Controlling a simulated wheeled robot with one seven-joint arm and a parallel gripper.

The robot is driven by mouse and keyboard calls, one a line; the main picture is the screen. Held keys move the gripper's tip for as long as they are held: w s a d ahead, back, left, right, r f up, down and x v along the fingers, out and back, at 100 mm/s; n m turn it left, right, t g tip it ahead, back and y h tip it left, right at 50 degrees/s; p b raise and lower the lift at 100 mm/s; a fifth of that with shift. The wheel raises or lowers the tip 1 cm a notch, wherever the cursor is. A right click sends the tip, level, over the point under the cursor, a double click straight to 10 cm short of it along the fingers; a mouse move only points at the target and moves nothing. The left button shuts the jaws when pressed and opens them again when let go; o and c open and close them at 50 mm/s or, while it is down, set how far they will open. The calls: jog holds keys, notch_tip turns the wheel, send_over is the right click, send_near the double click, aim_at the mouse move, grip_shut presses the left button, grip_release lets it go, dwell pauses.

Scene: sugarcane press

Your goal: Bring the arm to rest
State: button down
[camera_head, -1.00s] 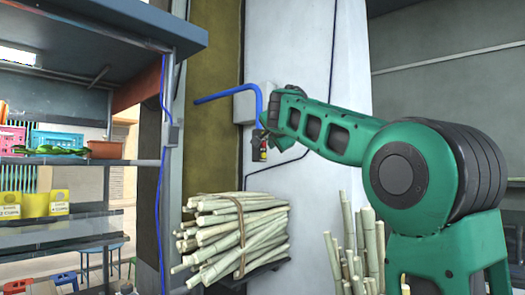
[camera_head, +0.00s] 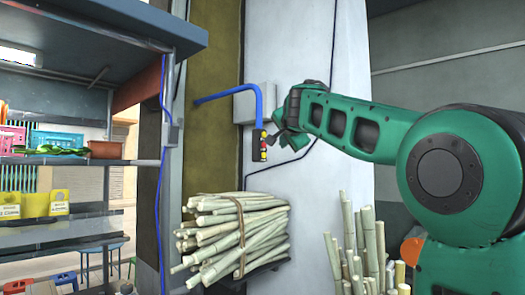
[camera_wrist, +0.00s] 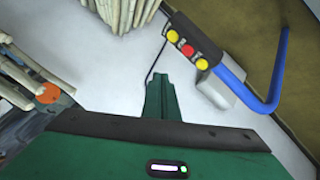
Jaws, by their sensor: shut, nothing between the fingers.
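My gripper (camera_head: 278,136) is at the end of the green arm, beside the wall in the head view. Its fingers are together with nothing between them. In the wrist view the closed gripper (camera_wrist: 161,82) points toward the pale wall. A switch box (camera_head: 259,146) with red and yellow buttons hangs from a blue pipe just left of the gripper. The switch box also shows in the wrist view (camera_wrist: 188,46), to the right of the fingers and apart from them.
A tied bundle of cane (camera_head: 225,225) lies on a support below the gripper. Upright canes (camera_head: 352,245) stand at its right. A grey wall box (camera_head: 252,104) is behind the blue pipe (camera_head: 228,92). A shelf (camera_head: 75,161) with baskets stands at the left.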

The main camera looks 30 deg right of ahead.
dwell(0.5)
jog(key=s+f+n+g+y, duration=0.1)
jog(key=s+f+n+g, duration=0.15)
jog(key=s+f, duration=0.6)
jog(key=s+d+f+n+g+y, duration=0.1)
jog(key=s+f+g, duration=0.25)
jog(key=f, duration=0.95)
jog(key=s+f+n+g, duration=0.2)
jog(key=s+f, duration=0.5)
jog(key=f, duration=0.3)
jog(key=s+a+f+n+g+y, duration=0.2)
jog(key=s+a+f+g, duration=0.1)
jog(key=s+f, duration=0.8)
jog(key=s+a+f+n+g+y, duration=0.2)
jog(key=s+a+f, duration=0.3)
jog(key=s+f, duration=0.5)
jog(key=s+g, duration=0.1)
jog(key=s, duration=0.3)
jog(key=shift+a+f, duration=0.2)
jog(key=shift+f, duration=0.15)
jog(key=shift+n, duration=0.25)
